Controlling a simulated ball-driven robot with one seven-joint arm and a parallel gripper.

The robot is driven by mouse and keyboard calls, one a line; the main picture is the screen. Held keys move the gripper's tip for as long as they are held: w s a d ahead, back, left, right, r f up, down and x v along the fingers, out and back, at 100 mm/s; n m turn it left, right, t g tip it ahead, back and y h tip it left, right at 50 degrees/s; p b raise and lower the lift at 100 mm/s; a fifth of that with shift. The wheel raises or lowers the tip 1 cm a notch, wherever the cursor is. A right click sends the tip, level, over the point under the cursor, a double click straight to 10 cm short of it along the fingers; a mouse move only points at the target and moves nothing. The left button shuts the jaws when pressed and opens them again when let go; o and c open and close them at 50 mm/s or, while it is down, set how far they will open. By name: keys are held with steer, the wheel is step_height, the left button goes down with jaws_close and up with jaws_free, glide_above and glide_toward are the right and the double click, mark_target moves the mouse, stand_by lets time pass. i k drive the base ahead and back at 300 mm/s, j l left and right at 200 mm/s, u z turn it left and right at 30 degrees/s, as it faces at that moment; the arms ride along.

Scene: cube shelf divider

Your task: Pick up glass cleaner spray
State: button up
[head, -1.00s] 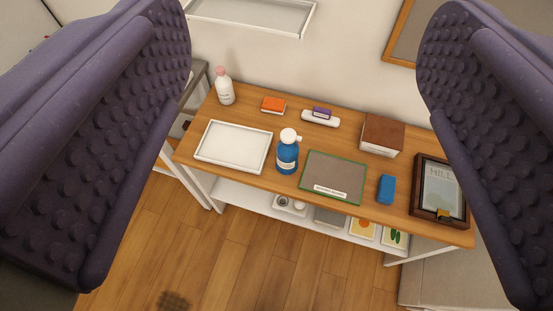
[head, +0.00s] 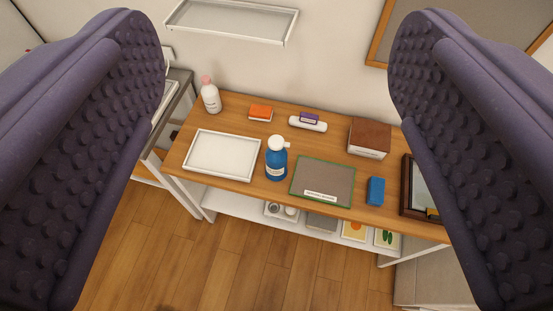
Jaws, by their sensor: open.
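A blue bottle with a white spray-style cap (head: 276,160) stands upright on the wooden table, between a white tray and a green-edged grey mat. A white bottle with a pink cap (head: 210,97) stands at the table's back left corner. I cannot read either label, so I cannot tell for sure which is the glass cleaner spray. My gripper (head: 272,160) is open and empty. Its two purple, studded fingers frame the left and right of the view, well apart, and the table shows beyond them. Neither finger appears to touch anything.
The wooden table (head: 245,195) also holds the white tray (head: 221,155), grey mat (head: 323,179), blue block (head: 375,191), brown-topped box (head: 369,138), orange item (head: 261,113), white-and-purple item (head: 308,121) and dark frame (head: 411,188). A wall shelf (head: 232,21) hangs above. Wooden floor (head: 215,260) lies clear in front.

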mark_target(275, 171)
steer(key=i+j+z, duration=0.1)
steer(key=j+z, duration=0.15)
steer(key=j, duration=0.2)
steer(key=j+z, duration=0.3)
steer(key=i+j+z, duration=0.15)
steer(key=j, duration=0.15)
steer(key=i+j+z, duration=0.15)
steer(key=j, duration=0.2)
steer(key=j+z, duration=0.1)
steer(key=j, duration=0.25)
steer(key=i+j+z, duration=0.15)
steer(key=j, duration=0.2)
